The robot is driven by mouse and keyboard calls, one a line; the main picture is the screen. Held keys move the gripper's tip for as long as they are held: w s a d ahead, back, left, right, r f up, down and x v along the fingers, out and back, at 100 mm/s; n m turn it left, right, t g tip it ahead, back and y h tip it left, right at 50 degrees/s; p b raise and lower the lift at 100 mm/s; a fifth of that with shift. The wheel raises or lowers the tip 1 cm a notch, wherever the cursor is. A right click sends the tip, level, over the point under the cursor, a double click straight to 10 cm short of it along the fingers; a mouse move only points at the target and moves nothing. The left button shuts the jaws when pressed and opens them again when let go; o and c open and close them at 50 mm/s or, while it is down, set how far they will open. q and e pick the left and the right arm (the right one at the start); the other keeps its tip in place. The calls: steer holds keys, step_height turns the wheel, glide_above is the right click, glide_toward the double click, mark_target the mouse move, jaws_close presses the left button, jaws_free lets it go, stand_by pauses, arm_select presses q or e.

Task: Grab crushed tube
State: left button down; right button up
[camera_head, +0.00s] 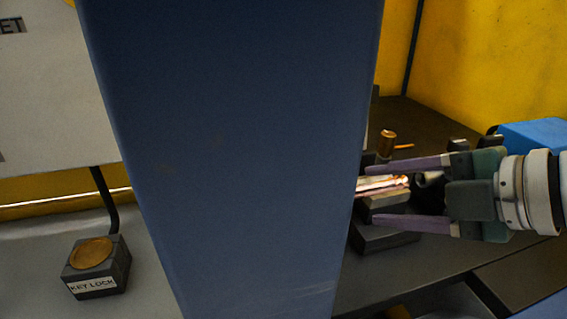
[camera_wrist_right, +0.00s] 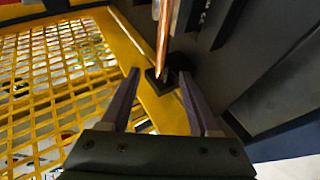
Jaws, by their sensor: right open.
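The copper tube (camera_head: 384,183) shows in the head view as a short shiny length over a dark block, and its left part is hidden. In the right wrist view the tube (camera_wrist_right: 165,38) is a narrow copper bar, ahead of the space between my fingers. I cannot tell whether it is crushed. My right gripper (camera_head: 366,195) comes in from the right and is open. Its two purple fingers, also seen in the right wrist view (camera_wrist_right: 158,84), lie on either side of the tube's line, with no clear contact. My left gripper is not in view.
Dark blocks (camera_head: 385,238) stand under the tube on a dark bench. A brass-coloured cylinder (camera_head: 387,141) stands behind. A black KEY LOCK box (camera_head: 95,268) sits at left. A yellow grid (camera_wrist_right: 60,75) fills the left of the wrist view. A large blue surface hides the head view's middle.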

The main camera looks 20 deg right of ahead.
steer(key=shift+b+x, duration=0.45)
steer(key=shift+x, duration=3.5)
steer(key=shift+s+f, duration=0.1)
steer(key=shift+c, duration=0.4)
jaws_close()
